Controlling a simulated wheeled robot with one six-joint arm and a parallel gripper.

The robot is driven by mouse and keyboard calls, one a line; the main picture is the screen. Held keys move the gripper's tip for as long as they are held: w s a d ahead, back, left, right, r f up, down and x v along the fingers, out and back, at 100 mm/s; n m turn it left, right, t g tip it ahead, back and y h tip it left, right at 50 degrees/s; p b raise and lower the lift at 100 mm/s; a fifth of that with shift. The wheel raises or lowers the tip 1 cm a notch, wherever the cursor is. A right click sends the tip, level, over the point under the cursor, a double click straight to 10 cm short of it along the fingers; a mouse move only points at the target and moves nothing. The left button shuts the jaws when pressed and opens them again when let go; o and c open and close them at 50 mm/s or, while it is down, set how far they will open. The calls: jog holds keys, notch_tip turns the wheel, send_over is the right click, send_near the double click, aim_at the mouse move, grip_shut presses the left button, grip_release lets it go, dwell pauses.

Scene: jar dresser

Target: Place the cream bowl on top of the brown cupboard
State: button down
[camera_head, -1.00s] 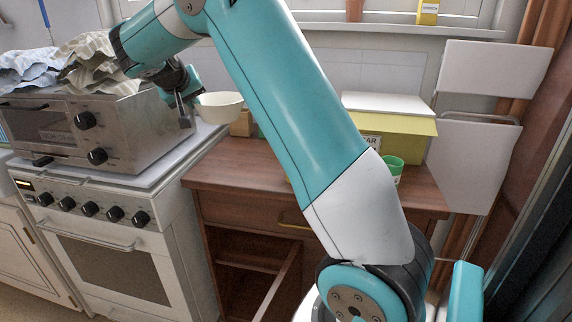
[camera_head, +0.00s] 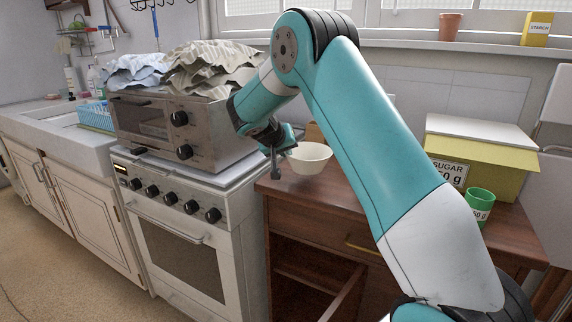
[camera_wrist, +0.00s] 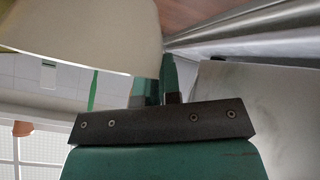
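The cream bowl (camera_head: 312,160) is upright in the head view, over the left part of the brown cupboard's top (camera_head: 318,190). I cannot tell whether its base touches the wood. My gripper (camera_head: 283,150) is at the bowl's left side and appears shut on its rim. In the wrist view the bowl (camera_wrist: 85,32) fills the upper left, against the fingers (camera_wrist: 158,85). The cupboard stands right of the stove, its lower front open. My arm hides part of its top.
A toaster oven (camera_head: 165,125) with crumpled cloths (camera_head: 205,68) stands on the white stove (camera_head: 185,235), close left of my gripper. A yellow sugar box (camera_head: 500,178) and green cup (camera_head: 479,207) stand on the cupboard's right part. A windowsill with a pot (camera_head: 450,26) runs behind.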

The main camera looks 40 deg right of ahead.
jog(key=shift+f, duration=2.1)
jog(key=c, duration=1.7)
grip_release()
jog(key=shift+f, duration=0.15)
jog(key=shift+c, duration=0.2)
jog(key=o, duration=0.4)
